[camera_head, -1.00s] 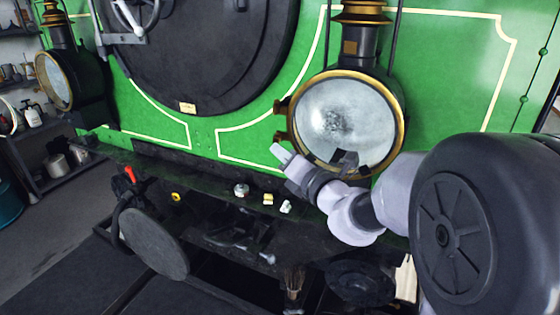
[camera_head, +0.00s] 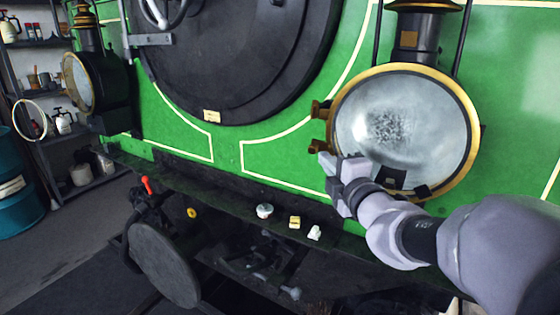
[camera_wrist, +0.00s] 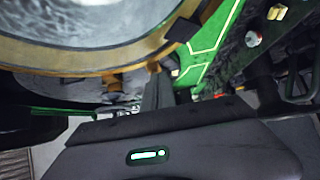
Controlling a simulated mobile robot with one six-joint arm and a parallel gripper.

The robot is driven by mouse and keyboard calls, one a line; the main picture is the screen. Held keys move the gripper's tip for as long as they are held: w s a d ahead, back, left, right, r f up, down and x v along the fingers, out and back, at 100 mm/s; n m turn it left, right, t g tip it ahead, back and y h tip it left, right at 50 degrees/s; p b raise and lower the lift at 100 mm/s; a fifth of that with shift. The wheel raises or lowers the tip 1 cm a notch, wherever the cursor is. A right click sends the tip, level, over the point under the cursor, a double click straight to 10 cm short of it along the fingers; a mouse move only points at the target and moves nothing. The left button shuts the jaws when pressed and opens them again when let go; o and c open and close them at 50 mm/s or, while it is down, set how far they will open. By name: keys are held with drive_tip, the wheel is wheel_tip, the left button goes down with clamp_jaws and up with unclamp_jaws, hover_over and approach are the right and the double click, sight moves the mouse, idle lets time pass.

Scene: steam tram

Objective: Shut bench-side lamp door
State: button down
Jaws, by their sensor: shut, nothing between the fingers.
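The right lamp (camera_head: 417,45) is dark with a brass top. Its round glass door (camera_head: 405,125) has a brass rim, with two brass hinge pieces (camera_head: 319,145) at its left. I cannot tell if this door is ajar. My gripper (camera_head: 328,162) is shut and empty, by the door's lower left edge just under the lower hinge piece. In the wrist view the fingers (camera_wrist: 158,88) are just below the brass rim (camera_wrist: 60,58); contact cannot be told. A second lamp (camera_head: 80,82) with a brass-rimmed glass is at the far left.
A dark ledge (camera_head: 225,195) below the lamp bears a round tin (camera_head: 265,211), a yellow block (camera_head: 295,222) and a white piece (camera_head: 314,232). A round buffer (camera_head: 165,263) sticks out in front. Shelves (camera_head: 60,185) and a teal drum (camera_head: 18,190) stand at the left.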

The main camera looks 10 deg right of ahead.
sight(328, 148)
drive_tip(key=shift+w+d, duration=0.5)
drive_tip(key=shift+w, duration=0.2)
drive_tip(key=shift+w+d+r+p, duration=0.3)
drive_tip(key=shift+w+p, duration=0.25)
drive_tip(key=shift+p, duration=0.15)
drive_tip(key=shift+w+d+r+p, duration=0.1)
drive_tip(key=shift+d+r+p, duration=0.05)
drive_tip(key=shift+p, duration=0.3)
